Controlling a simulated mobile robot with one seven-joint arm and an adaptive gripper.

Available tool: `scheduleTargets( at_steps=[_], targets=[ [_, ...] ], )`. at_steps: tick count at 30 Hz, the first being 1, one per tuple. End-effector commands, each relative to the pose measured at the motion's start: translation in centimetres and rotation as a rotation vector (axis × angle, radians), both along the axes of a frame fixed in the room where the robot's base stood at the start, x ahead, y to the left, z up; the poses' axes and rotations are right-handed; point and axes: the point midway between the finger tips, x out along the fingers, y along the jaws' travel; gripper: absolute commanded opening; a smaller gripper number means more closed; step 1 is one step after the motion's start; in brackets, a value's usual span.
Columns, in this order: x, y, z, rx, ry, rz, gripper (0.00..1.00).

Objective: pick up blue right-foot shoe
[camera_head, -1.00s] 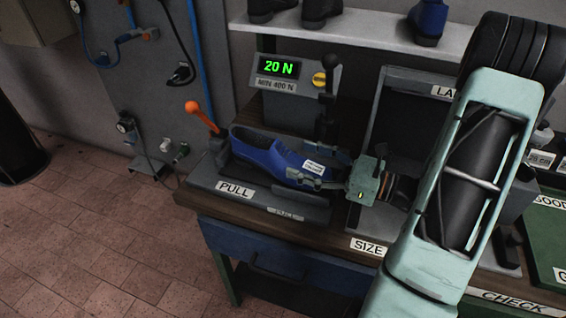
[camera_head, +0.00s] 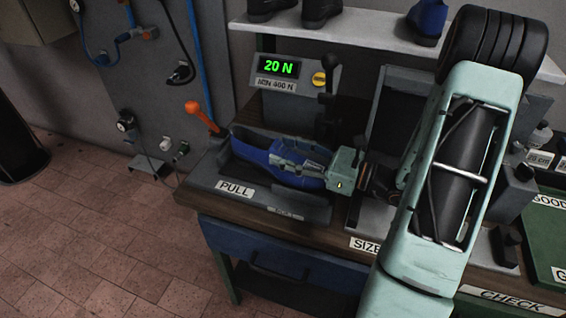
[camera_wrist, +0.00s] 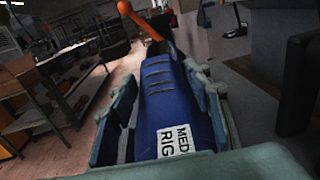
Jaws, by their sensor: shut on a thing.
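The blue shoe (camera_head: 256,148) lies on the grey base of the pull device, heel toward the left and toe toward my gripper. My gripper (camera_head: 300,163) reaches over it from the right, with a finger along its near side. In the wrist view my gripper (camera_wrist: 163,110) has its two fingers on both sides of the blue shoe (camera_wrist: 160,85), shut on it. A white label on the shoe reads "MED" and "RIG". The far finger is mostly hidden in the head view. I cannot tell any gap under the shoe.
An orange-knobbed lever (camera_head: 199,113) stands just left of the shoe. A display box (camera_head: 293,76) reading 20 N and a black-handled lever (camera_head: 327,100) stand behind it. A shelf (camera_head: 370,35) with other shoes hangs above. Open floor lies to the left.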

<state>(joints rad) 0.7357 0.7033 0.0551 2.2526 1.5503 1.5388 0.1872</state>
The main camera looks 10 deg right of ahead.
Motion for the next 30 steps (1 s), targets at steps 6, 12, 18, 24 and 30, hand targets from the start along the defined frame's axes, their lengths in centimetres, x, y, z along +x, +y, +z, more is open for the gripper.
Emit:
scheduleTargets(
  at_steps=[6,12,18,24,30],
  targets=[
    [0.0,0.0,0.1,0.001,-0.002,0.001,0.08],
    [0.0,0.0,0.3,0.000,-0.003,0.001,0.08],
    [0.0,0.0,1.6,-0.002,-0.005,0.001,0.08],
    [-0.9,-0.2,4.4,-0.002,-0.004,-0.001,0.08],
    [-3.9,-0.8,8.1,-0.004,-0.006,-0.003,0.08]
  ],
)
